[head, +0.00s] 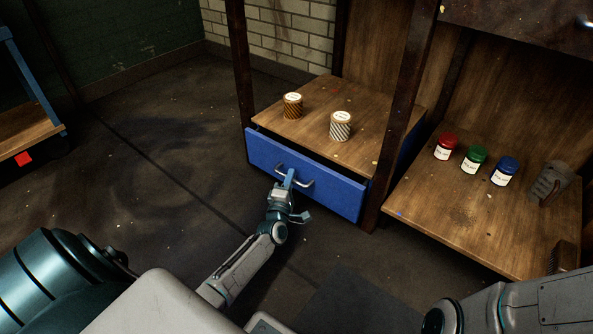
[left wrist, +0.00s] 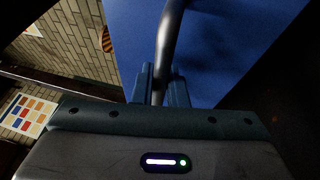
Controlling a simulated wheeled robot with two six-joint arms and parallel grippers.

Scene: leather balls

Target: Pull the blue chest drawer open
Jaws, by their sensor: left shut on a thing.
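The blue chest drawer (head: 333,189) sits low under a wooden shelf and stands a little out, with a dark gap behind the top of its front. My left gripper (head: 290,178) is shut on the drawer's metal handle (head: 307,183) near the middle of the front. In the left wrist view the gripper's fingers (left wrist: 160,88) close around the curved handle bar (left wrist: 167,45), with the blue drawer front (left wrist: 215,45) behind. My right gripper is not in view; part of my right arm shows at the lower right.
Two lidded jars, one brown (head: 292,106) and one patterned white (head: 340,126), stand on the wooden top above the drawer. Red (head: 445,147), green (head: 473,158) and blue (head: 503,171) jars stand on the right shelf. The dark floor (head: 150,180) left of the drawer is clear.

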